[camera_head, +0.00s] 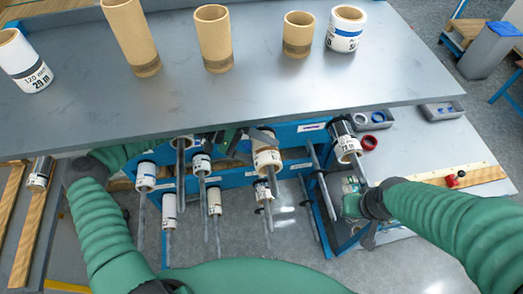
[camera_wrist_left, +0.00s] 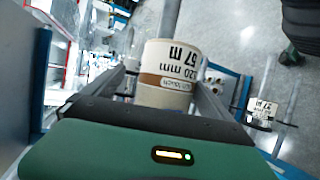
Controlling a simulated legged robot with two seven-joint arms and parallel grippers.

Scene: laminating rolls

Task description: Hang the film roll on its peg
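The film roll (camera_wrist_left: 167,72), white with a brown band and marked "120 mm 57 m", sits between the fingers of my left gripper (camera_wrist_left: 166,84) in the left wrist view. The fingers lie against its two sides. In the head view this roll (camera_head: 267,158) is at the rack's upper row, with a grey peg (camera_head: 273,184) coming out of its near end; the roll appears to be around the peg. My left gripper (camera_head: 252,141) reaches it from the left, partly under the table edge. My right gripper (camera_head: 358,203) is near the rack's right end; its fingers are unclear.
The blue rack (camera_head: 298,133) holds several other rolls on pegs, including a black-and-white roll (camera_head: 345,146) at right. A bare peg (camera_head: 321,180) lies between. The grey table (camera_head: 300,82) above carries several rolls and brown cores. Small trays (camera_head: 370,120) stand at right.

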